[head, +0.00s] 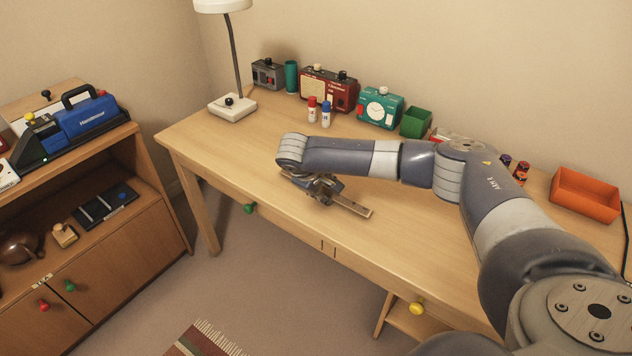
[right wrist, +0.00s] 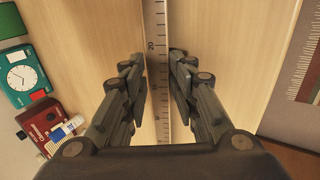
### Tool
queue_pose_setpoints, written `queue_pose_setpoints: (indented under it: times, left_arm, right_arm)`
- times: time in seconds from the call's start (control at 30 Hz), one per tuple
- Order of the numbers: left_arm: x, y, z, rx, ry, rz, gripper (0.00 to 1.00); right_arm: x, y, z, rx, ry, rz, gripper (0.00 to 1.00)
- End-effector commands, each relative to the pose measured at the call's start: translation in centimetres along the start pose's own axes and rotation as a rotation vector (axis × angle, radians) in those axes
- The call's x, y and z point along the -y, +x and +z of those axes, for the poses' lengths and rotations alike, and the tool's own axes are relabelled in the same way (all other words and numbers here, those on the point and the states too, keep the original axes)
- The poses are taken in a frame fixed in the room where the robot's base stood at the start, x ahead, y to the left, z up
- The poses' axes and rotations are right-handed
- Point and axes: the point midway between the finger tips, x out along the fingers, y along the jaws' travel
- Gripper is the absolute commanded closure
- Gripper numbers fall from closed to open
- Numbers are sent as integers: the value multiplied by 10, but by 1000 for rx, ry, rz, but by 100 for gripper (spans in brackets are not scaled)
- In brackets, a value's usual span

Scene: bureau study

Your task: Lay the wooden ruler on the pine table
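The wooden ruler (head: 353,207) is a pale strip over the front middle of the pine table (head: 230,145). In the right wrist view the ruler (right wrist: 155,40), with dark scale marks, runs from the top edge down between the fingers. Part of the ruler is hidden by the gripper. I cannot tell whether the ruler touches the tabletop. My left gripper is not in view.
Along the table's back stand a lamp (head: 232,106), a red radio (head: 328,88), a teal clock (head: 380,108), a green box (head: 416,122) and an orange tray (head: 585,195). Two small bottles (head: 326,114) stand before the radio. The table's left part is clear.

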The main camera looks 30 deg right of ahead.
Motion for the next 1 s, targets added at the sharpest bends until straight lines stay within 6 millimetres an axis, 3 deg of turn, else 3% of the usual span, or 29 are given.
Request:
queue_pose_setpoints:
  times: [0.3, 0.5, 0.87, 1.0]
  left_arm:
    - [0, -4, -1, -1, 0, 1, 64]
    - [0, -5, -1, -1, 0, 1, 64]
    - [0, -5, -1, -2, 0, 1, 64]
    - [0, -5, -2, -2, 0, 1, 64]
  right_arm:
    - [1, -76, -3, -9, -1, -3, 74]
    - [1, -108, -3, -9, 0, -3, 74]
    - [0, -120, -2, -7, 1, -2, 74]
    - [20, -117, -10, -48, -25, -29, 74]
